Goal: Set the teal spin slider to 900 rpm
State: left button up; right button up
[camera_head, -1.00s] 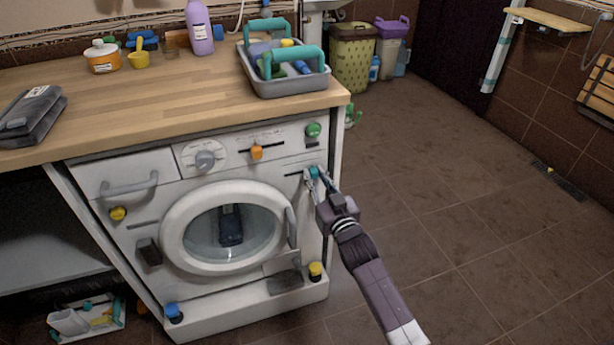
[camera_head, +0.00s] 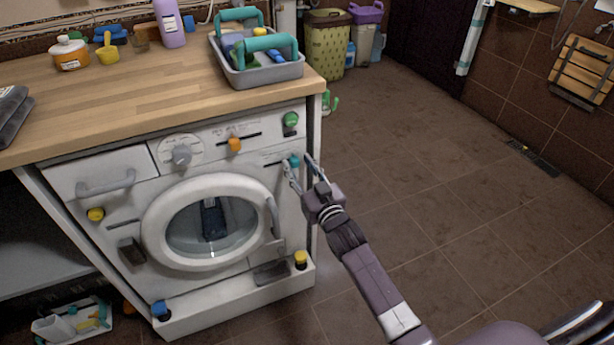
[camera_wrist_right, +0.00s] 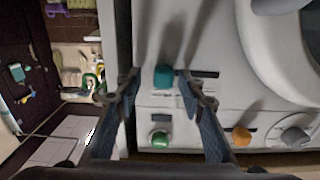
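The teal spin slider (camera_head: 294,160) is a small block on the washing machine's front panel, below the green knob (camera_head: 290,119). In the right wrist view the teal slider (camera_wrist_right: 164,76) sits by one end of a dark slot. My right gripper (camera_head: 299,164) is open, with one finger on each side of the slider. In the wrist view, gaps show between the slider and both fingers of the right gripper (camera_wrist_right: 156,84). The scale marks are too small to read. My left gripper is not in view.
The orange slider (camera_head: 234,145) and grey dial (camera_head: 182,155) are left of the teal slider on the washing machine (camera_head: 225,285). The door handle (camera_head: 273,215) lies below. A worktop (camera_head: 130,100) with a caddy (camera_head: 262,78) overhangs above. The floor (camera_head: 420,150) at right is clear.

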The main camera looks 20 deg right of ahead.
jog(key=s, duration=1.1)
jog(key=shift+s+d, duration=0.25)
